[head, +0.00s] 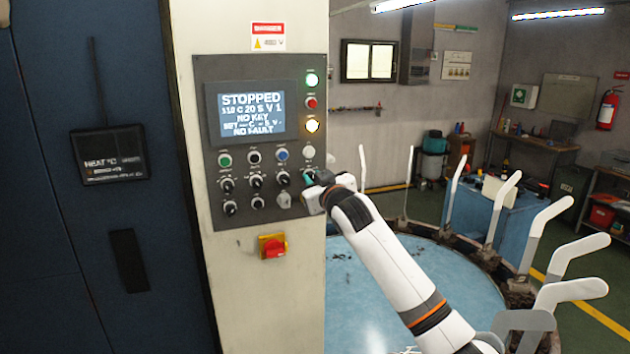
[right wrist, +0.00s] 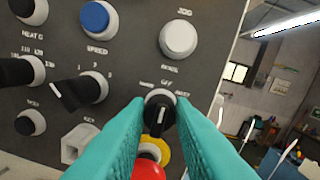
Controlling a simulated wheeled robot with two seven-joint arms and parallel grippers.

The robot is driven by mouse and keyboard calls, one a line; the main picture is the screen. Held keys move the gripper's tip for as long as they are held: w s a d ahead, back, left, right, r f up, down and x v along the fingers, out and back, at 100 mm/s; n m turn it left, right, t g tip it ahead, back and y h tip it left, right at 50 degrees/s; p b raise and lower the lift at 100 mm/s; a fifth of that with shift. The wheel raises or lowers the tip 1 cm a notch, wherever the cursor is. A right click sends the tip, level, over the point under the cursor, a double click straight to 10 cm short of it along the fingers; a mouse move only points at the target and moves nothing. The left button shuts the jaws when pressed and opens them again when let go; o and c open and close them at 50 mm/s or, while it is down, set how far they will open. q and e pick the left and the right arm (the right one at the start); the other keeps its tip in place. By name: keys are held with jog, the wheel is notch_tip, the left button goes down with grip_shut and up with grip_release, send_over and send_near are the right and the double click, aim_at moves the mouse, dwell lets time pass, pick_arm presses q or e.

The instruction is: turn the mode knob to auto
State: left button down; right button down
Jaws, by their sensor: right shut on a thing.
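The mode knob (right wrist: 160,110) is a black selector on the grey control panel (head: 235,175). In the right wrist view it sits between the two teal fingertips of my right gripper (right wrist: 162,118), which is shut on it. Its white line points nearly straight up, towards the middle of small blurred labels. In the head view my right gripper (head: 309,178) is at the panel's right edge and hides the knob. The panel's screen (head: 251,112) reads "STOPPED" and "NO FAULT". My left gripper is not in view.
A red button with a yellow ring (right wrist: 150,168) lies just below the knob, partly behind the fingers. A white JOG button (right wrist: 178,39) is above it. Several other knobs are to the left. A red switch (head: 272,247) is below the panel. A blue round table (head: 360,300) stands right.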

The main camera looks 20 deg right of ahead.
jog(key=m+b, duration=0.1)
jog(key=m, duration=0.2)
jog(key=shift+f+m, duration=0.1)
jog(key=shift+m, duration=0.3)
jog(key=shift+m+b, duration=0.4)
jog(key=shift+m, duration=2.1)
jog(key=shift+d, duration=0.1)
jog(key=c, duration=1.3)
grip_release()
jog(key=shift+o, duration=0.2)
